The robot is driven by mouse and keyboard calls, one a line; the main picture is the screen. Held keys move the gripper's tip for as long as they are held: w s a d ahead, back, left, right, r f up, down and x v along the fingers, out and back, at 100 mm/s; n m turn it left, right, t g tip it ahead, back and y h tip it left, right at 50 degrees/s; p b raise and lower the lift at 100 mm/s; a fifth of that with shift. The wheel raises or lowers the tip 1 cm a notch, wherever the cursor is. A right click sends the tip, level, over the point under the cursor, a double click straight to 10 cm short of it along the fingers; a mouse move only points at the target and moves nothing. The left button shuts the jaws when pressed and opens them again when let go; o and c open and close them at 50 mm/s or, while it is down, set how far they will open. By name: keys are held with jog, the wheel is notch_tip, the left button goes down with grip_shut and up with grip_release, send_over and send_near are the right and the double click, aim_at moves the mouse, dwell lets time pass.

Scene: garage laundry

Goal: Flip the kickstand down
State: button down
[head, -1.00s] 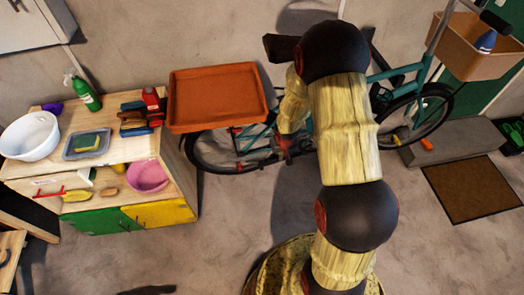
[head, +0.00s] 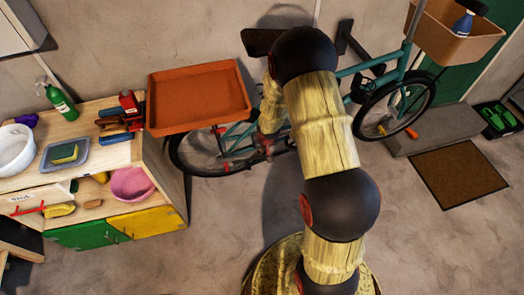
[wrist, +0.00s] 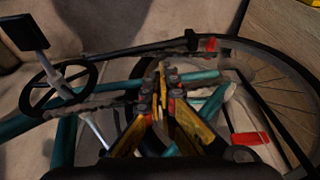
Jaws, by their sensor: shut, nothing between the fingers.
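The teal bicycle (head: 362,68) stands upright along the wall, its rear wheel (wrist: 287,75) at the right in the wrist view. A dark bar with a red tip (wrist: 210,44), apparently the kickstand, lies nearly level beside the rear wheel; its red end also seems to show in the head view (head: 225,168). My gripper (wrist: 166,80) is shut and empty over the bicycle's frame, just below the bar in the wrist picture. Contact cannot be told. In the head view my arm hides the bicycle's middle and the bar's pivot end.
An orange tray (head: 200,95) sits above the rear wheel. A wooden cabinet (head: 160,185) with tubs and tools stands close at left. A basket (head: 455,35) is on the bicycle's front. A brown mat (head: 458,180) lies at right; the floor between is mostly clear.

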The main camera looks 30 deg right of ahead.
jog(key=b+x, duration=0.1)
jog(key=x, duration=0.1)
jog(key=b+x, duration=0.2)
jog(key=x, duration=0.1)
jog(key=b+x, duration=0.1)
jog(key=x, duration=0.2)
jog(key=shift+s+f, duration=0.2)
jog(key=shift+f, duration=0.15)
jog(key=shift+f, duration=0.1)
